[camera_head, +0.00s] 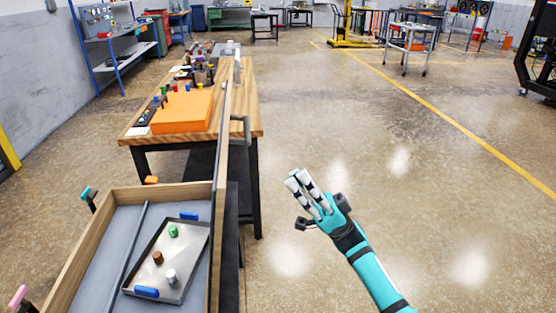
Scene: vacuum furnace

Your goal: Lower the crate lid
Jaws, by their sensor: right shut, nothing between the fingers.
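The open wooden crate (128,194) stands at the lower left. A tray (186,279) lies inside it. The crate lid (220,165) stands upright along the crate's right side and shows almost edge-on. A grey handle (241,131) sticks out from its right face. My right gripper (299,180) is to the right of the lid, apart from it, over the open floor. Its white fingers are shut and hold nothing. My left gripper is not in view.
The tray holds green, brown and grey pieces and blue blocks. Teal and pink knobs stick out at the crate's left. Beyond stands a wooden workbench (247,103) with an orange block (182,112) on it. The floor to the right is free.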

